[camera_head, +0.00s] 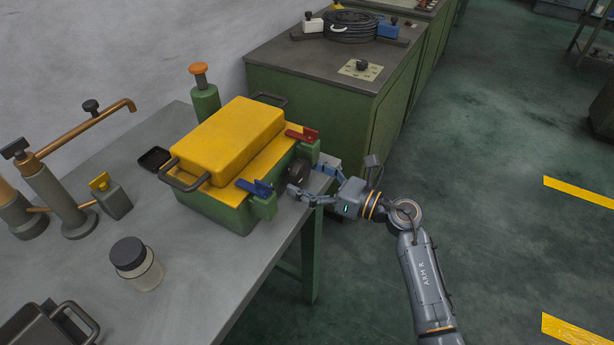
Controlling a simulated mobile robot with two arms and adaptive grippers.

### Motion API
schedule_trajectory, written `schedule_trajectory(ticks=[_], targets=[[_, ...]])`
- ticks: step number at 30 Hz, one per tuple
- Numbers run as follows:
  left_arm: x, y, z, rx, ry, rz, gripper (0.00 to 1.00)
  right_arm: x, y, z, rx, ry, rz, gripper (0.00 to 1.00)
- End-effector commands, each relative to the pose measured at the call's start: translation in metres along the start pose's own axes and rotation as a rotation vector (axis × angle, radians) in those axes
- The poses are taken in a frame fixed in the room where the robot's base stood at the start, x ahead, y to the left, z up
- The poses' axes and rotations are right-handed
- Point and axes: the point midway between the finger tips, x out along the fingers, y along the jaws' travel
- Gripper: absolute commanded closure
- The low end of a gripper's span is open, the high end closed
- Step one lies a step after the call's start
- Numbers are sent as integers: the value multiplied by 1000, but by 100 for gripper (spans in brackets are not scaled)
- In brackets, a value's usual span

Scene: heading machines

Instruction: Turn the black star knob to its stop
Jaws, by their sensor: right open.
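A dark round knob (299,171), which looks like the black star knob, sits on the front side of a green box with a yellow lid (232,142). Its lobes are too small to make out. My right gripper (306,178) is open at the knob, with one finger on the near side and the other on the far side. I cannot tell whether the fingers touch it. My left gripper is not in view.
A blue lever (255,187) and a red lever (302,135) flank the knob on the box. A jar (136,263) and a copper-piped fitting (60,200) stand on the grey bench (195,290). A green cabinet (330,100) stands behind.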

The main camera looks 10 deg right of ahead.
Motion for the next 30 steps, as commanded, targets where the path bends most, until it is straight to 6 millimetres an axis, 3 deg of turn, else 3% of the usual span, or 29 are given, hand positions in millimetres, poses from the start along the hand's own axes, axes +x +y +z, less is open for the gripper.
schedule_trajectory(ticks=[2,10,20,30], targets=[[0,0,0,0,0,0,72,0,0,0,0,0,0,11],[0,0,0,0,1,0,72,0,0,0,0,0,0,64],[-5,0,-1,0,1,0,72,-1,0,1,47,1,1,64],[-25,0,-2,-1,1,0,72,-1,1,2,270,4,1,64]])
